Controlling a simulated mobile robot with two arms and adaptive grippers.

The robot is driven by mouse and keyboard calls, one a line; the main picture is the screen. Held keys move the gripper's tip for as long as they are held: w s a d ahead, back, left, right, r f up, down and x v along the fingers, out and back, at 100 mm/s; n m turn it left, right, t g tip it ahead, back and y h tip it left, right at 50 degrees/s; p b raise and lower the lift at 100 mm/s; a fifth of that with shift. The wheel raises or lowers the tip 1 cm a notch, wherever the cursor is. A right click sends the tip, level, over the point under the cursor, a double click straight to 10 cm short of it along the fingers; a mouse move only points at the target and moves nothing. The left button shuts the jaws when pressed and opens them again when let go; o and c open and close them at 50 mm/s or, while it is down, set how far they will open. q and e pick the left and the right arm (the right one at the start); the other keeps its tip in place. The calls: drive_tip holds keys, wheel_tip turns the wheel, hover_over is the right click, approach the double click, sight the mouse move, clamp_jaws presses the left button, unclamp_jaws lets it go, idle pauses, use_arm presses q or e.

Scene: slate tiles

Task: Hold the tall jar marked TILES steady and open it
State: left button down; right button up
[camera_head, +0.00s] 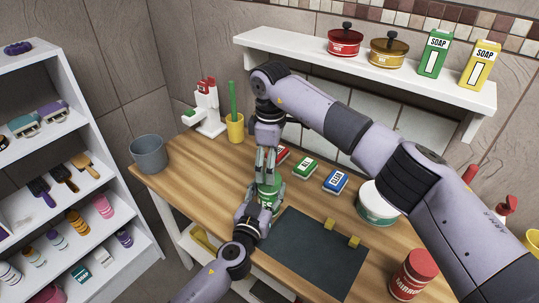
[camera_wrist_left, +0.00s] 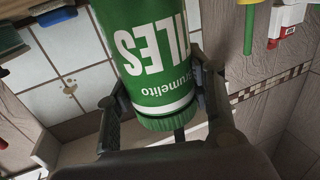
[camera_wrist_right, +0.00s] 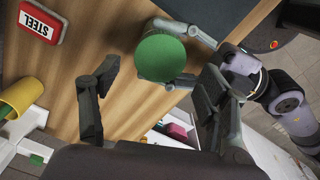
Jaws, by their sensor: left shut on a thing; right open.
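The green jar (camera_head: 267,193), with white TILES lettering in the left wrist view (camera_wrist_left: 152,50), stands on the wooden table near its front edge. Its ribbed green lid (camera_wrist_left: 165,123) is on; its round top shows in the right wrist view (camera_wrist_right: 160,57). My left gripper (camera_head: 258,212) is shut on the jar from the front, with a finger on each side. My right gripper (camera_head: 266,172) is open and points down over the jar. In the right wrist view its fingers (camera_wrist_right: 150,95) are spread, with the lid beyond them and nothing between the pads.
A dark mat (camera_head: 305,255) with two yellow blocks (camera_head: 328,224) lies right of the jar. Red, green (camera_head: 305,166) and blue (camera_head: 336,181) boxes lie behind it. A white tub (camera_head: 375,205) and red jar (camera_head: 414,270) stand right; a yellow cup (camera_head: 235,128) and grey bucket (camera_head: 148,152) stand left.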

sight(269, 196)
drive_tip(key=shift+f, duration=2.15)
drive_tip(key=c, duration=1.2)
drive_tip(key=n, duration=0.3)
drive_tip(key=shift+n, duration=0.3)
drive_tip(key=shift+c, duration=0.3)
drive_tip(key=shift+n, duration=1.2)
drive_tip(key=shift+s+a+n, duration=0.1)
drive_tip(key=shift+a+n, duration=0.05)
drive_tip(key=shift+n, duration=0.25)
drive_tip(key=o, duration=1.3)
